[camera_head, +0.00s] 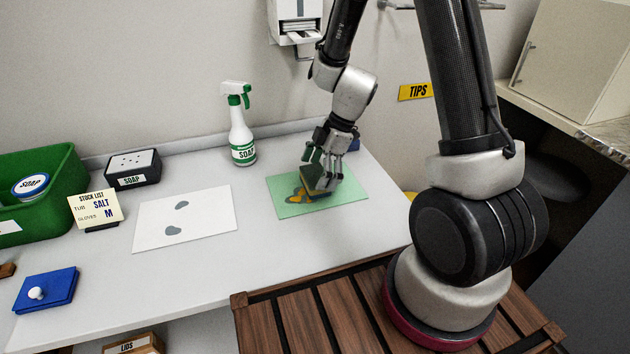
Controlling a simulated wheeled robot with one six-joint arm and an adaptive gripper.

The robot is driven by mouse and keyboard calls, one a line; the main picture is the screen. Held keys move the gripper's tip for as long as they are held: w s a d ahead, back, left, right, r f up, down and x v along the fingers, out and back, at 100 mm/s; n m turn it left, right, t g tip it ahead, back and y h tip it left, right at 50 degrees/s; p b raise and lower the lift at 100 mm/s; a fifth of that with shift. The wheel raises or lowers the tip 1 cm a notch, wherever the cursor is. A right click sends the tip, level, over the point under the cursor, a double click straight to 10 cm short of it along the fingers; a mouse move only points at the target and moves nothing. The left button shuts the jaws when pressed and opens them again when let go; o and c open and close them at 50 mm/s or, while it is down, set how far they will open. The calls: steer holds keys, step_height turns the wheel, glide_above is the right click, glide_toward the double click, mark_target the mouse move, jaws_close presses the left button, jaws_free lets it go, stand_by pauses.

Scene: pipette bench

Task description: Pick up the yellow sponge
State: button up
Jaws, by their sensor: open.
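My gripper (324,172) is open and points down over the green mat (283,207) at the right part of the bench. A small block with a dark olive top and a yellowish edge, which looks like the yellow sponge (316,181), is at the fingertips. The fingers partly cover it. I cannot tell whether they touch it or whether it rests flat on the mat. An orange-yellow and grey patch (299,197) shows on the mat just left of and below the block.
A soap spray bottle (241,137) stands behind and left of the mat. A white sheet (205,222) with grey spots lies to the left. Further left are a black soap box (132,168), a stock list card (95,209), a green bin (62,180) and a blue lidded block (47,290).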

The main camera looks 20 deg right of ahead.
steer(key=shift+x, duration=0.9)
steer(key=c, duration=0.9)
steer(key=shift+c, duration=0.2)
steer(key=shift+r, duration=0.15)
